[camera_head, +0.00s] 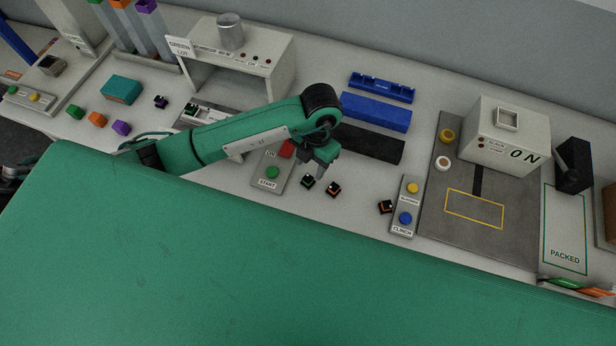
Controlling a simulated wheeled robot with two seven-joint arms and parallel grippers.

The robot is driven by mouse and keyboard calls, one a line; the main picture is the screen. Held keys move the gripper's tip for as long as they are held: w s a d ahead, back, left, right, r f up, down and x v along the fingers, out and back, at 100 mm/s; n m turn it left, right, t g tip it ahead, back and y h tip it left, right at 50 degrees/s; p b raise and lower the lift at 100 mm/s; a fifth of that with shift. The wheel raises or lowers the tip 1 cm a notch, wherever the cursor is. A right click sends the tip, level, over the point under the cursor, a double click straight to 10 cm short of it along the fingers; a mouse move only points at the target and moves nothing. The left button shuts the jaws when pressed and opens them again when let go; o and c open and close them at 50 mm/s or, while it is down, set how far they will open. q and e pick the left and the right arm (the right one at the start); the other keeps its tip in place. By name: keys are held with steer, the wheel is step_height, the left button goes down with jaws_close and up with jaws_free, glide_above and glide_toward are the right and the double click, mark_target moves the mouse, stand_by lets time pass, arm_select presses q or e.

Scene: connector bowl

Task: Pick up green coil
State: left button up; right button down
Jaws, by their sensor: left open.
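No part is plainly a wound coil. A small black part with green trim (308,181) lies on the pale bench, just below and left of my left gripper. Another small dark part with green (190,108) sits at the grey fixture left of my arm. My left gripper (321,166) points down above the bench, beside the first green-trimmed part and apart from it as far as I can tell. It is open with nothing seen in it. My right gripper is not in view.
Black parts with orange trim (333,189) lie close by, another (386,207) farther right. The red-and-green START panel (272,172) is left of the gripper; a black block (372,146) and blue block (376,112) stand behind. The button panel (405,207) is right.

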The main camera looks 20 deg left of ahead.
mark_target(308, 178)
arm_select(q)
steer(key=shift+s+f, duration=0.1)
steer(key=shift+f, duration=0.45)
steer(key=shift+f+p, duration=0.25)
steer(key=shift+p, duration=0.2)
steer(key=f+p, duration=0.1)
steer(key=f, duration=0.1)
steer(key=f+p, duration=0.1)
steer(key=f, duration=0.1)
steer(key=shift+s+a, duration=0.1)
steer(key=shift+a, duration=0.1)
steer(key=shift+f, duration=0.35)
jaws_close()
